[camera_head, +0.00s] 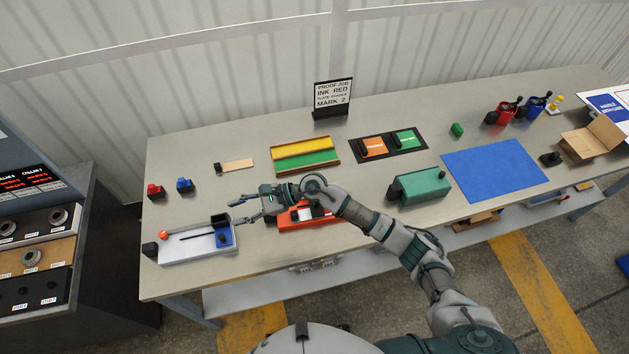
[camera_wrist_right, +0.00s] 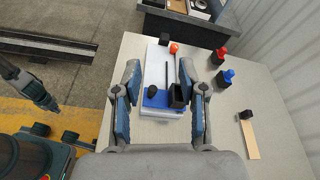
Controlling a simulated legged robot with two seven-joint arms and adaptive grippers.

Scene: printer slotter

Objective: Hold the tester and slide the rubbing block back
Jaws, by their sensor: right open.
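The tester is a long white box (camera_head: 190,247) with a dark slot along its top, at the left front of the table. An orange ball (camera_head: 163,234) is at its left end. The blue rubbing block (camera_head: 230,232), with a black knob, sits at its right end. A black open box (camera_head: 220,220) stands by the block. My right gripper (camera_head: 240,211) is open and empty, just right of the tester. In the right wrist view its spread fingers (camera_wrist_right: 160,75) frame the blue end (camera_wrist_right: 158,99), apparently without touching it. A dark arm end, probably my left gripper (camera_wrist_right: 42,94), shows at the left.
Red (camera_head: 154,191) and blue (camera_head: 184,184) knobbed blocks stand behind the tester. A wooden strip (camera_head: 238,165) lies farther back. A red-orange device (camera_head: 322,228) is under my right forearm. A dark cabinet (camera_head: 90,250) stands left of the table.

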